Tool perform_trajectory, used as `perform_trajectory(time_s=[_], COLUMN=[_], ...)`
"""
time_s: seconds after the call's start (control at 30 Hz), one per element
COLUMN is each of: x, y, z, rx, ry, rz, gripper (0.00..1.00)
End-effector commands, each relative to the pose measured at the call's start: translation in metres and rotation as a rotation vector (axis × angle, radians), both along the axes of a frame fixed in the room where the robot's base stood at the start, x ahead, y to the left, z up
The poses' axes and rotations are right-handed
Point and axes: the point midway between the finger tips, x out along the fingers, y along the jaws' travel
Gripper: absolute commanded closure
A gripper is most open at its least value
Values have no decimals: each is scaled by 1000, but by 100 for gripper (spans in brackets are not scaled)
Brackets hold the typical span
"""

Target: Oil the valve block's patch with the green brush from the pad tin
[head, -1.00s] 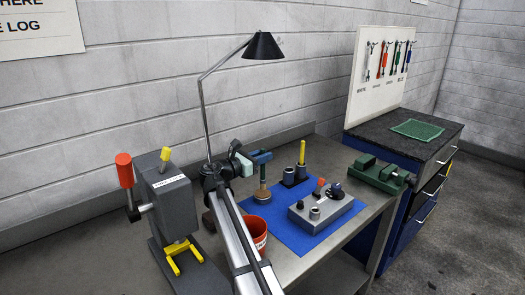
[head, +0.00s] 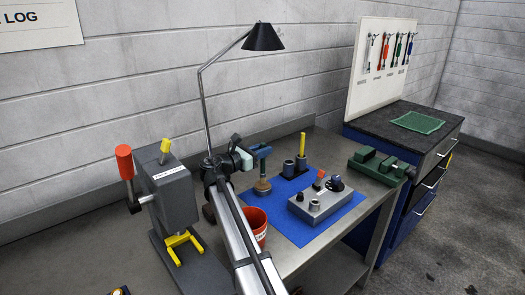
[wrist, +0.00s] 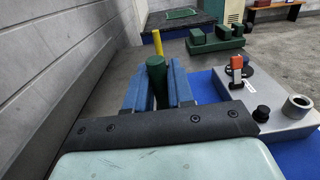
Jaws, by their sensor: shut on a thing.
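My gripper (head: 259,153), with blue fingers, is shut on the green brush's handle (wrist: 156,80), which stands about upright between the fingers in the wrist view. In the head view the brush's lower end meets the small tan round pad tin (head: 262,188) at the blue mat's left edge; I cannot tell whether it touches the pad. The grey valve block (head: 322,206) lies on the mat to the right, apart from the brush. It carries an orange-red part, a black knob and a grey ring, and shows in the wrist view (wrist: 285,125). I cannot make out its patch.
Dark holders (head: 288,168) stand behind the block, one with a yellow handle (head: 302,143). A red cup (head: 256,222) is close beside my arm. A grey press (head: 170,195) stands left, a green vice (head: 378,166) right. A lamp (head: 263,38) hangs above.

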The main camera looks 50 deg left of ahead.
Motion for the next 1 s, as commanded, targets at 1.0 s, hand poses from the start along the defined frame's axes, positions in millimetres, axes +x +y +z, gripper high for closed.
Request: perform_trajectory(time_s=[1.0], x=[0], y=[0], z=[-10], rx=[0], ry=[0], rz=[0], gripper=[100])
